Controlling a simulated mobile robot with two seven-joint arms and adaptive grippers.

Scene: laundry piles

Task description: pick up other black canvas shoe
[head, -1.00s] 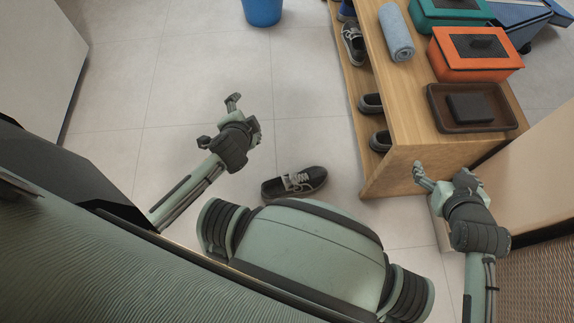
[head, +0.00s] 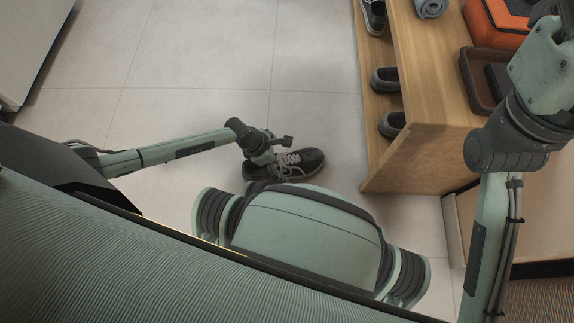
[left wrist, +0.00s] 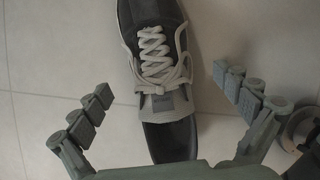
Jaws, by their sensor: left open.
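A black canvas shoe (head: 298,164) with pale laces lies on the tiled floor, just in front of my torso. In the left wrist view the shoe (left wrist: 160,62) lies lengthwise between my fingers, its heel end toward my palm. My left gripper (head: 283,150) is over the shoe in the head view and hides part of it. In the left wrist view the left gripper (left wrist: 170,98) is open, one finger on each side, neither seen touching the shoe. My right arm comes in at the right; its fingers are outside the head view.
A wooden shelf unit (head: 430,80) stands to the right, with several dark shoes (head: 385,80) on its lower level.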

